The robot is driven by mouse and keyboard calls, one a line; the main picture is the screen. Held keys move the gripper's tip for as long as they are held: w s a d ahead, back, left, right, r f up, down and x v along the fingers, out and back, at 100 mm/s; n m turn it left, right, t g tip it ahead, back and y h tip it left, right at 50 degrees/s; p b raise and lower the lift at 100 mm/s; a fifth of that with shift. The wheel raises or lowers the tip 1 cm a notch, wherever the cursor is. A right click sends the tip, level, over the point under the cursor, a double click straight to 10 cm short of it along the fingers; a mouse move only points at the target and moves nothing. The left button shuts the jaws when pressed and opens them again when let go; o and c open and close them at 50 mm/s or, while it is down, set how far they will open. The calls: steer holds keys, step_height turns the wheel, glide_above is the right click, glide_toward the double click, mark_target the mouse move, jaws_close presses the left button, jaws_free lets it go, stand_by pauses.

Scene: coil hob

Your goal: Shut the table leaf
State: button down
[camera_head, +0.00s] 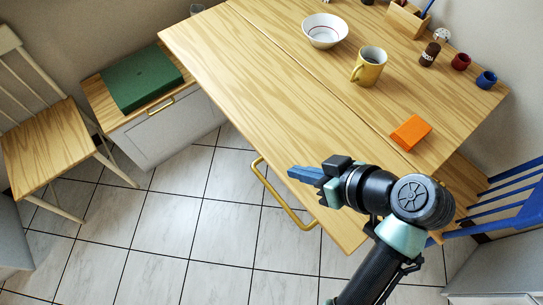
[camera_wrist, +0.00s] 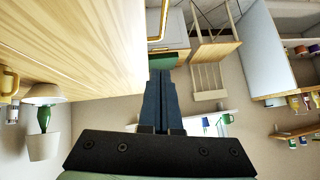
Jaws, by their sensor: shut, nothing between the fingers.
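The table leaf (camera_head: 235,90) is the pale wooden front part of the table, left of a dark seam. It looks raised and about level with the fixed top (camera_head: 400,90). A brass bar handle (camera_head: 272,197) sits on its outer edge. My gripper (camera_head: 290,172) is shut and empty, its blue fingers overlapping the leaf near the handle; whether they touch it I cannot tell. In the wrist view the leaf (camera_wrist: 70,40) fills the upper left, beside my dark shut fingers (camera_wrist: 160,75). The handle (camera_wrist: 163,20) shows beyond the fingertips.
A bowl (camera_head: 325,30), a yellow mug (camera_head: 369,66) and an orange block (camera_head: 411,132) stand on the fixed top. A low cabinet with a green box (camera_head: 141,77) and a wooden chair (camera_head: 48,145) are at left; a blue chair (camera_head: 510,205) is at right. Tiled floor (camera_head: 170,220) is clear.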

steer(key=b, duration=0.2)
glide_above(259, 173)
steer(key=s+d, duration=0.2)
steer(key=d, duration=0.1)
step_height(259, 173, down, 7)
steer(key=f, duration=0.2)
steer(key=shift+a+f, duration=0.3)
steer(key=shift+f, duration=0.05)
steer(key=shift+a+f, duration=0.1)
steer(key=shift+f, duration=0.5)
